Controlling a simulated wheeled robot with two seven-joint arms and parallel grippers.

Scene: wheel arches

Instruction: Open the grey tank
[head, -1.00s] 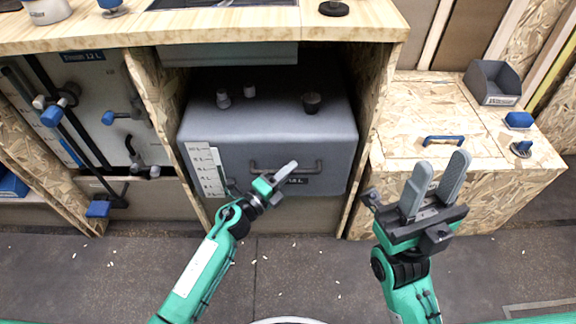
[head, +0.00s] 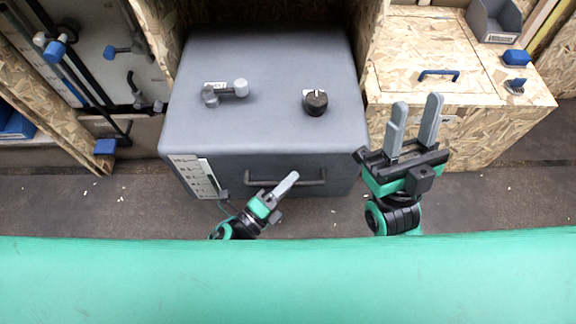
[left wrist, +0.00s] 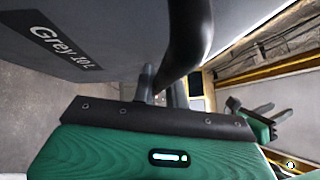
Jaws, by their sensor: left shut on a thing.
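The grey tank (head: 270,60) is a large box that stands well forward of its wooden bay. A grey two-knobbed fitting (head: 226,92) and a black knob (head: 316,101) sit on its top. Its front bears a bar handle (head: 312,180) and a white level scale at the left. In the left wrist view, its side (left wrist: 110,20) carries a "Grey 10 L" label. My left gripper (head: 290,180) is shut on the handle, whose dark bar (left wrist: 185,40) shows close in the left wrist view. My right gripper (head: 418,101) is open and empty, right of the tank.
A wooden chest (head: 480,80) with a blue handle stands at the right, with a grey bin (head: 493,22) on it. A panel with blue-handled valves and black pipes (head: 90,60) is at the left. Dark floor (head: 345,205) shows around the tank's front.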

